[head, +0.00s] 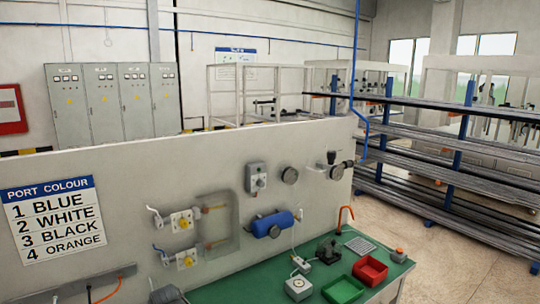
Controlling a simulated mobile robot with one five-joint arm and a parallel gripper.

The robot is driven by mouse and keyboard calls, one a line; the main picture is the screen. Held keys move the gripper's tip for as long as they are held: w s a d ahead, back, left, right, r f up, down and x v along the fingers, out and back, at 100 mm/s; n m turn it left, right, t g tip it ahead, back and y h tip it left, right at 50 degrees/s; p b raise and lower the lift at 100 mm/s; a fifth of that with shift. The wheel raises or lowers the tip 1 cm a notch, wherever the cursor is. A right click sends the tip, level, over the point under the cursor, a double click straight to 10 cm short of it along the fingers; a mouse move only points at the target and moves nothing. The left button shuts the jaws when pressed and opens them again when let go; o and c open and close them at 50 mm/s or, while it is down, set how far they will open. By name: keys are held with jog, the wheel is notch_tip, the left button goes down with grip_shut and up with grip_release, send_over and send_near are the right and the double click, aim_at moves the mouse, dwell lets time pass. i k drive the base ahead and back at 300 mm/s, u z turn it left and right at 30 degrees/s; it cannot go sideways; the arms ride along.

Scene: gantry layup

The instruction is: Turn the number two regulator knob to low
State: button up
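No number is readable on any knob, so I cannot tell which is the number two regulator. Two pale units with yellow knobs are on the grey wall panel, an upper one (182,222) and a lower one (187,260), each with a lever at its left. My gripper cannot be made out in this view.
A sign (55,220) reads "PORT COLOUR": 1 blue, 2 white, 3 black, 4 orange. A blue cylinder (272,224) is on the panel. The green bench (235,290) below holds a green bin (343,290), a red bin (370,270) and small devices. Floor is clear at right.

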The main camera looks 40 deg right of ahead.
aim_at(331, 154)
jog(key=u, duration=2.45)
jog(key=k, duration=2.55)
jog(key=z, duration=1.05)
jog(key=i, duration=1)
jog(key=u, duration=0.15)
